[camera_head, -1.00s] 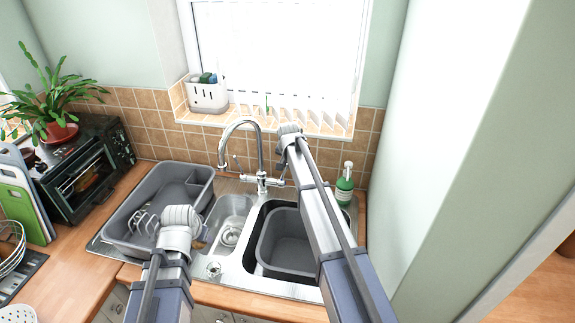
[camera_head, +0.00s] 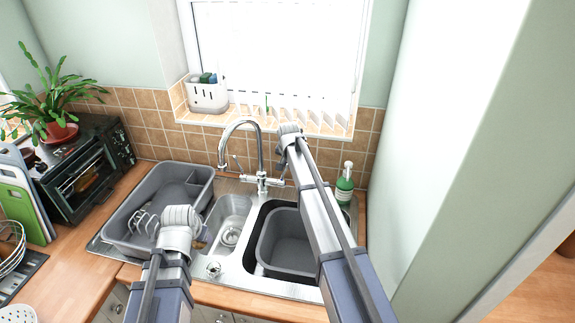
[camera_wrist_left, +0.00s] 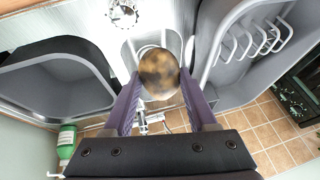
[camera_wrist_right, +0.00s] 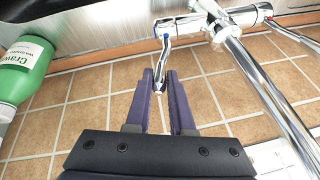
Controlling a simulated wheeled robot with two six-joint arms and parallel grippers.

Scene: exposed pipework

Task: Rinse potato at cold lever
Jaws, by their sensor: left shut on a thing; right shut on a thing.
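The brown, mottled potato (camera_wrist_left: 159,72) is between the fingers of my left gripper (camera_wrist_left: 158,84), which is shut on it. In the head view my left wrist mostly hides it. It is over the sink's small middle basin (camera_head: 231,222). The chrome tap (camera_head: 262,180) stands behind this basin, its curved spout reaching over it. My right gripper (camera_wrist_right: 160,84) is shut on the tap's cold lever (camera_wrist_right: 165,52), a chrome lever with a blue mark at its base. In the head view my right wrist partly hides that side of the tap. I cannot make out running water.
A grey tub (camera_head: 290,248) sits in the right basin. A grey dish rack (camera_head: 196,178) stands on the drainer at left. A green soap bottle (camera_head: 344,186) stands right of the tap, near my right arm. A tiled wall (camera_head: 200,140) rises close behind the tap.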

